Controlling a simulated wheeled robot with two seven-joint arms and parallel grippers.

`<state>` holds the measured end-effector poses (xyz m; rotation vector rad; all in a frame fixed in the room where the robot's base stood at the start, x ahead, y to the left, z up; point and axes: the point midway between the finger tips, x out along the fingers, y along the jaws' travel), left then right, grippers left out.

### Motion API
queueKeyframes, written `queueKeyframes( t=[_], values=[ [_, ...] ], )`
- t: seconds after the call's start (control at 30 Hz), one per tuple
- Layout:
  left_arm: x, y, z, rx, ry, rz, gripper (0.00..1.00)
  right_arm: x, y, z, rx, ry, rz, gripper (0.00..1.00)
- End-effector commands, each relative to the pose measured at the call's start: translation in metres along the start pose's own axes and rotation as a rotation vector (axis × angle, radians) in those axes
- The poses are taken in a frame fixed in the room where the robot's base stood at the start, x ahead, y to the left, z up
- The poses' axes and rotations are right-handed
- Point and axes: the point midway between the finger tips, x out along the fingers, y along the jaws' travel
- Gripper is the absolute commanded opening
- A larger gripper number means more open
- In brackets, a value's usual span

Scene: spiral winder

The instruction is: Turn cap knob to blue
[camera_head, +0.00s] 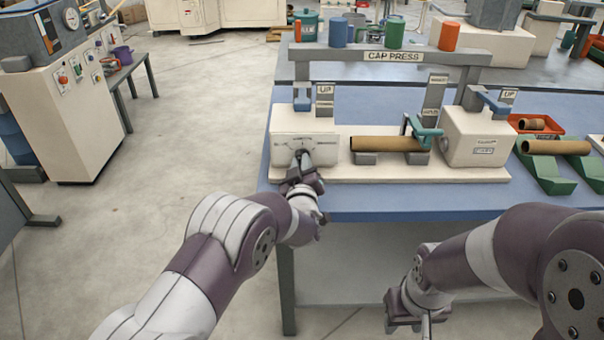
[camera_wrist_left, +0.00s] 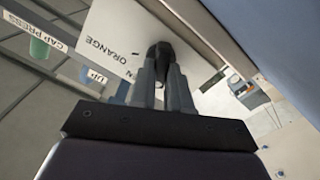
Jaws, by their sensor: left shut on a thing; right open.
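The cap press (camera_head: 394,57) stands on the blue table, with a white box (camera_head: 305,130) at its left end. A dark knob (camera_wrist_left: 160,50) is on the front face of that box. My left gripper (camera_head: 302,160) is shut on the knob; in the left wrist view its two fingers (camera_wrist_left: 163,75) close around it. The word ORANGE is readable beside the knob in the wrist view; the other labels are partly hidden, and I cannot tell where the knob points. My right gripper (camera_head: 425,318) is open and empty, low in front of the table.
A brown tube (camera_head: 385,144) lies on supports between the left box and a right white box (camera_head: 478,137). A green cradle (camera_head: 545,165) holds another tube at the right. Open floor lies left of the table.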

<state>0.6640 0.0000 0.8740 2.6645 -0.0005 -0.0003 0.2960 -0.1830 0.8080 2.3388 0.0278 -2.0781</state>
Motion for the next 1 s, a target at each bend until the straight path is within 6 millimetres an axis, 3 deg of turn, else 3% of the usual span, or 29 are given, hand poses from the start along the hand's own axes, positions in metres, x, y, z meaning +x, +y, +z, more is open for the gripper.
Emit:
queueKeyframes(
  t=[0.1,0.5,1.0],
  values=[
    [-0.001,-0.004,0.006,-0.105,-0.002,-0.001,0.00,0.018,0.000,0.002,0.000,0.000,0.000,0.43],
    [-0.001,-0.005,0.006,-0.421,-0.003,-0.002,0.00,0.055,0.000,0.006,0.000,0.000,0.000,0.43],
    [-0.001,-0.004,0.004,-0.580,-0.004,-0.003,0.00,0.071,0.000,0.008,0.000,0.000,0.000,0.43]
  ],
)
